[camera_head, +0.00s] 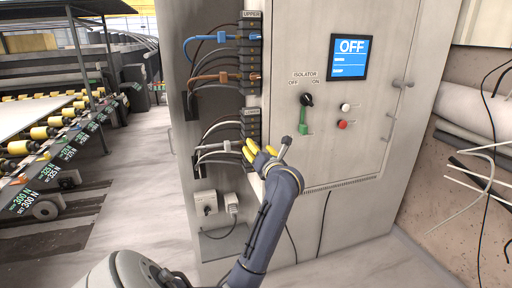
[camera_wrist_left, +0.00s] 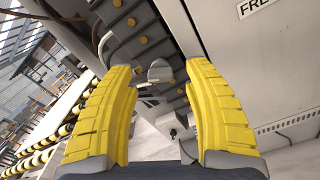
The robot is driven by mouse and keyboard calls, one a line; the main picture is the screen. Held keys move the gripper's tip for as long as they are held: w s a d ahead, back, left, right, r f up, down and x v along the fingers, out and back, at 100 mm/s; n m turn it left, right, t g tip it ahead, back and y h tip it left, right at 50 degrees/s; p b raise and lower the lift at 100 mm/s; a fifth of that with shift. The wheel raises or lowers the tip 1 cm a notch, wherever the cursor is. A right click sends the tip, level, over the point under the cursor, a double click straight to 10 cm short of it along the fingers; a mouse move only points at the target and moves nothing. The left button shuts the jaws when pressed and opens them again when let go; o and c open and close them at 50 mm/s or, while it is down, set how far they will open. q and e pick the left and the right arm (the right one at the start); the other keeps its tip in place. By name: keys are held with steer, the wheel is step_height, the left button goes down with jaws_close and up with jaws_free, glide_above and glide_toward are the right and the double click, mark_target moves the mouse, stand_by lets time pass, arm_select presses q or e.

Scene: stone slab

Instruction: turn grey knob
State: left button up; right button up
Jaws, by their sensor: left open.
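My left gripper (camera_head: 249,147) is open in front of the cabinet's lower left edge, beside the lower terminal strip (camera_head: 250,124). In the left wrist view its two yellow fingers (camera_wrist_left: 160,72) stand wide apart. A rounded grey knob-like piece (camera_wrist_left: 160,71) shows between the fingertips; I see no contact, and its distance is unclear. In the head view a small pale grey box (camera_head: 205,203) with a rotary knob sits low on the cabinet's side, below the gripper. I cannot tell whether these are the same part. My right gripper is not in view.
The cabinet door carries a black isolator handle (camera_head: 306,99), a white button (camera_head: 345,107), a red button (camera_head: 343,124) and a blue screen (camera_head: 349,58) reading OFF. Blue, brown and white cables loop from the cabinet's left side. A roller conveyor (camera_head: 60,125) stands left; floor between is clear.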

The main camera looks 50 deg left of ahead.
arm_select(q)
steer(key=shift+x, duration=1.25)
jaws_close()
steer(key=shift+r, duration=0.15)
